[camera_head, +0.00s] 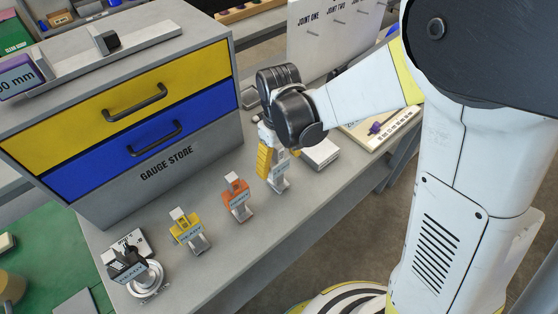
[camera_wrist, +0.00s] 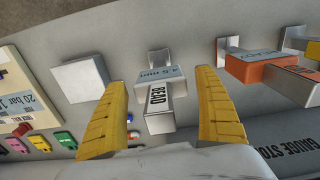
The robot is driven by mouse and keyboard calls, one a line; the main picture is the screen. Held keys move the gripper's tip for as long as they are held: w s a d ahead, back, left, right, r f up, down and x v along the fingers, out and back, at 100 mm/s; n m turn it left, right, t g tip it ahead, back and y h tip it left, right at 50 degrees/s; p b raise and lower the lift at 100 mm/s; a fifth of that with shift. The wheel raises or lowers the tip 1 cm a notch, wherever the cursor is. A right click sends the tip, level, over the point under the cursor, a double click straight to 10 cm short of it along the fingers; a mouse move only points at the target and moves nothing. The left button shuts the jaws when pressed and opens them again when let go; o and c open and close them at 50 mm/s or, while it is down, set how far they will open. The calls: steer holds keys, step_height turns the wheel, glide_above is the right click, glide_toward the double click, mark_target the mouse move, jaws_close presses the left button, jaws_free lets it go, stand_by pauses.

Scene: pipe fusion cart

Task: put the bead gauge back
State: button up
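A grey bead gauge (camera_wrist: 158,100) stands on the bench, with labels reading BEAD and 4.5 mm. It also shows in the head view (camera_head: 280,184), partly hidden by my gripper. My gripper (camera_head: 273,165) is above it, pointing down. In the wrist view its two yellow fingers (camera_wrist: 160,100) are apart, one on each side of the gauge, with gaps showing on both sides. The gauge store (camera_head: 168,165) is a grey cabinet with a yellow drawer (camera_head: 100,110) and a blue drawer (camera_head: 110,163), both shut.
A white block (camera_head: 320,154) lies right of my gripper, before a panel with colored tags (camera_head: 385,129).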

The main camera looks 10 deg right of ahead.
step_height(320, 180, up, 11)
steer(key=p, duration=0.3)
steer(key=shift+r+p, duration=0.15)
steer(key=shift+p, duration=0.2)
steer(key=shift+d+r, duration=0.15)
steer(key=shift+r, duration=0.5)
steer(key=s+d+r+m+t, duration=0.3)
steer(key=s+d, duration=0.2)
steer(key=d, duration=0.1)
steer(key=s+d+r+m+t, duration=0.3)
steer(key=s+d+r+t, duration=0.1)
steer(key=d, duration=0.3)
steer(key=shift+s+m, duration=0.4)
steer(key=shift+s, duration=0.45)
